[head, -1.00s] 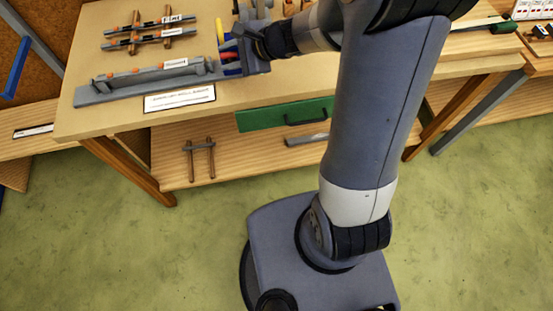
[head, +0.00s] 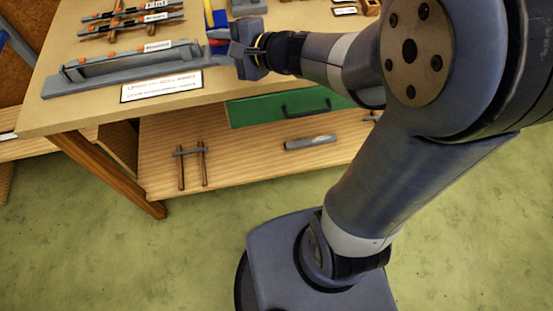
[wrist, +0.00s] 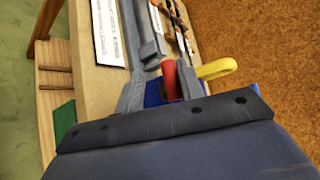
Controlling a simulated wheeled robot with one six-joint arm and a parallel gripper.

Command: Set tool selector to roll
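My gripper (head: 222,43) is low over the workbench, at the right end of a long grey fixture (head: 120,68). Close to its fingers are a red handle (head: 217,41) and a yellow handle (head: 209,14), with blue parts beside them. In the wrist view the red handle (wrist: 170,78) stands just beyond the gripper's dark edge, and the yellow handle (wrist: 217,69) points right.
A white sign (head: 162,87) lies in front of the fixture. Racks with labelled bars (head: 130,20) stand behind it. A green drawer (head: 285,108) with a dark handle is under the benchtop (head: 50,118). A lower shelf (head: 240,165) holds a small wooden frame and a grey bar.

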